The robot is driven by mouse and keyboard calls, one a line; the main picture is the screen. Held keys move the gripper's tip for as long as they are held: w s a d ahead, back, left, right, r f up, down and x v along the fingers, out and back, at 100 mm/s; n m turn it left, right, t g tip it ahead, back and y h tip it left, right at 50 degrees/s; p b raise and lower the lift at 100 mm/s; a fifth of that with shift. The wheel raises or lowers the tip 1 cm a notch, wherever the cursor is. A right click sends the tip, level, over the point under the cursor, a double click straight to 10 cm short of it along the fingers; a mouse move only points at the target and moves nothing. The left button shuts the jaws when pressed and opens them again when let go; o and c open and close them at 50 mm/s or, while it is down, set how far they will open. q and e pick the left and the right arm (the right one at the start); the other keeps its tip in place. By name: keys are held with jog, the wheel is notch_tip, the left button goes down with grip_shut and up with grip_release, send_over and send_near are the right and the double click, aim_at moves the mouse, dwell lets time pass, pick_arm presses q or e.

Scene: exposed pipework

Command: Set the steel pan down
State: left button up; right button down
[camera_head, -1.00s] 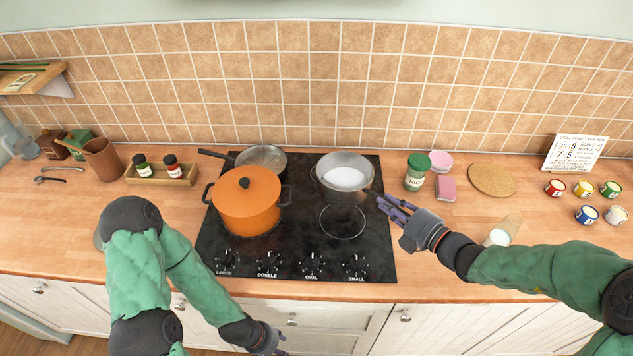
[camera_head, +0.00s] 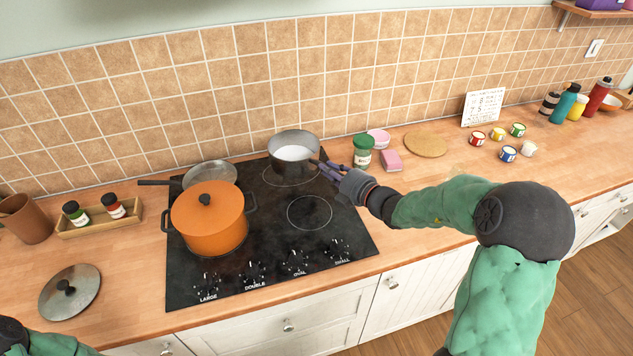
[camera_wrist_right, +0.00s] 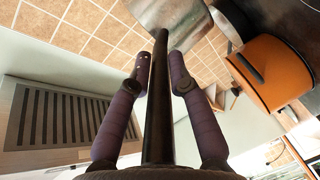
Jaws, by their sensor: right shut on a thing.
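The steel pan (camera_head: 294,139), with something white inside, is over the back right of the black hob (camera_head: 270,262). It seems raised, since the rear right ring (camera_head: 290,184) shows in front of and below it; the exact gap is unclear. My right gripper (camera_head: 328,170) is shut on its handle. In the right wrist view, the dark handle (camera_wrist_right: 160,110) runs between the two fingers of my right gripper (camera_wrist_right: 162,70) to the pan's side (camera_wrist_right: 175,12). Part of my left arm shows at the lower left; its gripper is out of view.
An orange pot (camera_head: 208,222) and a shallow pan (camera_head: 212,174) stand on the hob's left side. The front right ring (camera_head: 310,212) is bare. A green-lidded jar (camera_head: 363,152) and pink sponge (camera_head: 391,160) stand right of the hob. A lid (camera_head: 70,292) lies at left.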

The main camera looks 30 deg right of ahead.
jog(key=w+f+b, duration=0.1)
jog(key=w+f, duration=0.1)
jog(key=f, duration=0.1)
jog(key=w+d+f+b, duration=0.1)
jog(key=w+f+b, duration=0.1)
jog(key=w+f, duration=0.1)
jog(key=w+d+f+b, duration=0.1)
jog(key=w+f+b, duration=0.1)
jog(key=f, duration=0.2)
jog(key=shift+w+d, duration=0.15)
jog(key=shift+w, duration=0.05)
jog(key=shift+r, duration=0.1)
jog(key=c, duration=1.2)
grip_release()
jog(key=shift+o, duration=0.2)
jog(key=p+v, duration=0.4)
jog(key=v, duration=0.8)
